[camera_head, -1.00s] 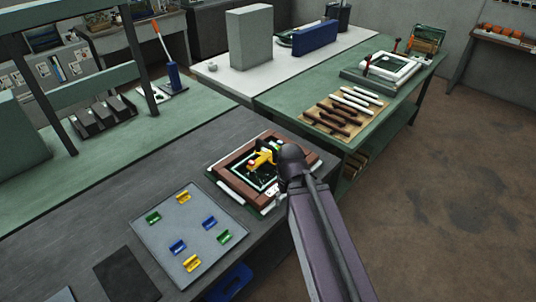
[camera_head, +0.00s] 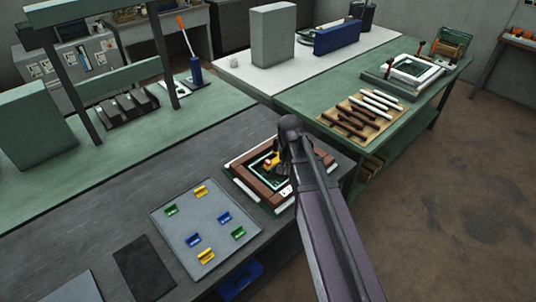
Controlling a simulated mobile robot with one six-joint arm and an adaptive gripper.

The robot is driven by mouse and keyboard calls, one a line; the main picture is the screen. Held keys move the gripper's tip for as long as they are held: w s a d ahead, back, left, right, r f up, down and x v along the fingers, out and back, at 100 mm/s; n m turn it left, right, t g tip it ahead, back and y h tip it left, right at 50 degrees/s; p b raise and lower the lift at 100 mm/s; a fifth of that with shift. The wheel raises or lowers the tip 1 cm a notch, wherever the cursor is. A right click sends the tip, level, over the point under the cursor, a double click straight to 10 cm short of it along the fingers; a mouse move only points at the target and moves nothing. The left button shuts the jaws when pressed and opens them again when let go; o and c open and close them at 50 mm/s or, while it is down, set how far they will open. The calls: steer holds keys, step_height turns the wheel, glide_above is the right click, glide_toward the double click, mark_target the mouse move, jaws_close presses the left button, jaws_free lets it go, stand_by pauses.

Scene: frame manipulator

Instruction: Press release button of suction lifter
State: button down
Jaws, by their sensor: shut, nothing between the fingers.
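The yellow suction lifter (camera_head: 272,164) sits inside a brown wooden frame (camera_head: 246,178) on the dark grey bench. A small reddish spot shows at its left end; I cannot make out the release button clearly. My gripper (camera_head: 282,164) is at the right side of the lifter, shut and empty. My dark wrist and arm cover the right part of the lifter and of the frame. Whether the fingertips touch the lifter cannot be told from this view.
A grey tray (camera_head: 192,219) with several coloured clips lies left of the frame. A dark flat pad (camera_head: 143,266) lies nearer. A blue bin (camera_head: 241,280) is below the bench edge. A board with brown and white bars (camera_head: 353,128) is on the green table behind.

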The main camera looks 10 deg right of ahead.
mark_target(267, 161)
steer(key=w+a+r+m+p, duration=0.2)
steer(key=w+a+m, duration=0.1)
steer(key=w, duration=0.5)
steer(key=w+a+r+m+p, duration=0.2)
steer(key=w+a+r+m, duration=0.1)
steer(key=w, duration=0.5)
steer(key=shift+s+f, duration=0.1)
steer(key=shift+f, duration=0.05)
steer(key=f+b, duration=1.3)
steer(key=shift+d+f+b, duration=0.25)
steer(key=shift+f+b, duration=0.05)
steer(key=shift+b, duration=0.05)
steer(key=shift+f, duration=0.1)
stand_by(0.4)
